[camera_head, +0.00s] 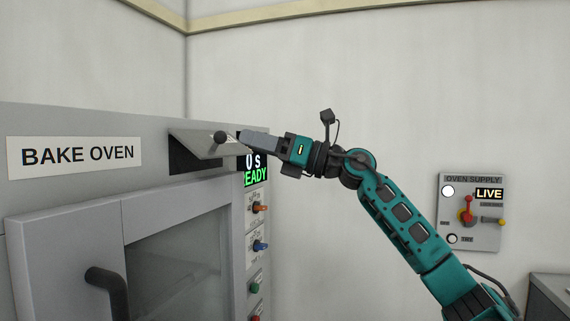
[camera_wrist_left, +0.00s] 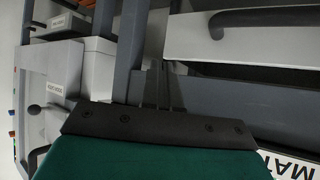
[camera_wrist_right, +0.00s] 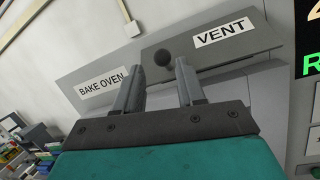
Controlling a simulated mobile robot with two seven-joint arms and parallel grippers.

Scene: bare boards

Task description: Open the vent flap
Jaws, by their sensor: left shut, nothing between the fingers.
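The vent flap (camera_head: 200,144) is a grey plate on the upper front of the oven, swung outward with a dark opening (camera_head: 193,162) beneath it. Its round dark knob (camera_head: 220,137) sits near its outer edge. In the right wrist view the flap (camera_wrist_right: 263,40) bears a VENT label, and the knob (camera_wrist_right: 163,57) shows between and beyond my fingertips. My right gripper (camera_head: 243,137) is open and empty, just right of the knob; its fingers also show in the right wrist view (camera_wrist_right: 159,72). My left gripper (camera_wrist_left: 163,72) is shut and empty, outside the head view.
The bake oven door (camera_head: 62,265) with its dark handle (camera_head: 107,290) is below the flap. A control column with a READY display (camera_head: 255,178) and knobs stands right of it. The oven supply box (camera_head: 471,238) hangs on the wall. Grey drawers (camera_wrist_left: 245,42) lie near my left gripper.

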